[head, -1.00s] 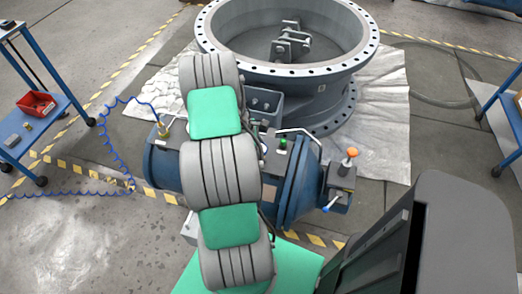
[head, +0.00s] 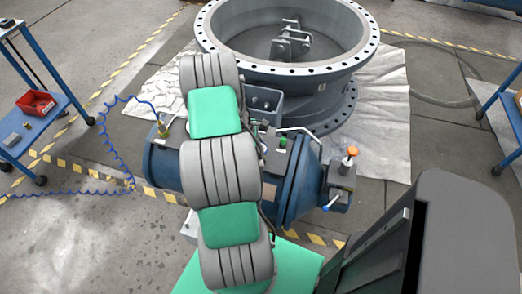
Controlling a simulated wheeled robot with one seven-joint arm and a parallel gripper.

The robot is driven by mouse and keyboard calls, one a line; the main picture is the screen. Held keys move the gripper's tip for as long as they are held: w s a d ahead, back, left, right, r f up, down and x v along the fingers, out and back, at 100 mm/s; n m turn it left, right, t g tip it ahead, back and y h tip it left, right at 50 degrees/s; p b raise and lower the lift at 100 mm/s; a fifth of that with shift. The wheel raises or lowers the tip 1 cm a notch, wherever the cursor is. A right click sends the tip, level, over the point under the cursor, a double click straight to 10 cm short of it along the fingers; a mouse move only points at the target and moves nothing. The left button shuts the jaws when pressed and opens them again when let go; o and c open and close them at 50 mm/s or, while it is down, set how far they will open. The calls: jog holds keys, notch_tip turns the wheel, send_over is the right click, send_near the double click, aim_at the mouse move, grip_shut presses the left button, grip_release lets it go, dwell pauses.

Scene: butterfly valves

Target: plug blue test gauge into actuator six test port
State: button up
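A blue cylindrical actuator (head: 167,172) lies in front of a large grey flanged valve body (head: 335,85). My grey and green arm crosses in front of the actuator and hides its middle. My gripper is not visible. I cannot make out the blue test gauge or the number six on the actuator. A small green fitting (head: 283,141) shows on top of the actuator, right of my arm; I cannot tell whether it is the test port. A brass fitting (head: 163,130) with a blue coiled hose stands on the actuator's left part.
A blue cart (head: 45,115) with a red bin (head: 36,103) stands at the left. Another blue cart (head: 512,100) is at the right edge. The blue coiled hose (head: 104,130) trails over the floor. An orange-knobbed lever (head: 352,151) sticks up at the actuator's right end.

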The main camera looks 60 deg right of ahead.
aim_at(261, 148)
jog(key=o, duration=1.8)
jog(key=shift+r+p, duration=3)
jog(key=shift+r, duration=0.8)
